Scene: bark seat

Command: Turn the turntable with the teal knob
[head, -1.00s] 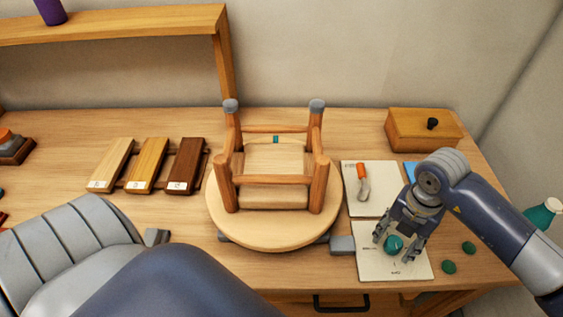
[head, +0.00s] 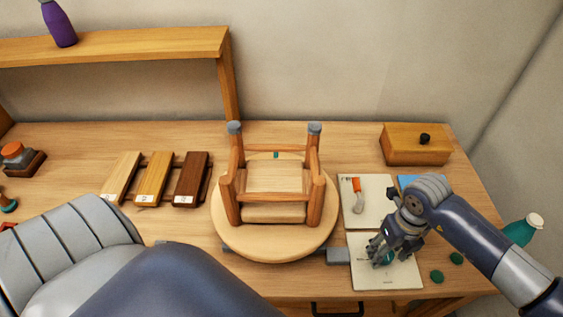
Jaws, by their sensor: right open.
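The round wooden turntable (head: 275,247) sits mid-table with a small wooden stool (head: 274,195) upside down on it, legs up. A small teal mark (head: 276,155) shows at the far edge of the stool's seat. A round teal knob (head: 388,258) shows over a pale sheet (head: 375,277) right of the turntable, partly hidden by my right gripper. My right gripper (head: 384,256) is open, its fingers around or just above the knob; I cannot tell whether they touch it. My left arm fills the lower left; its gripper is out of view.
Grey blocks (head: 338,256) flank the turntable base. Three wood samples (head: 154,178) lie left. An orange-handled tool (head: 358,195) lies on another sheet. A wooden box (head: 414,148) stands back right. Green discs (head: 437,276) and a teal bottle (head: 521,230) are at right.

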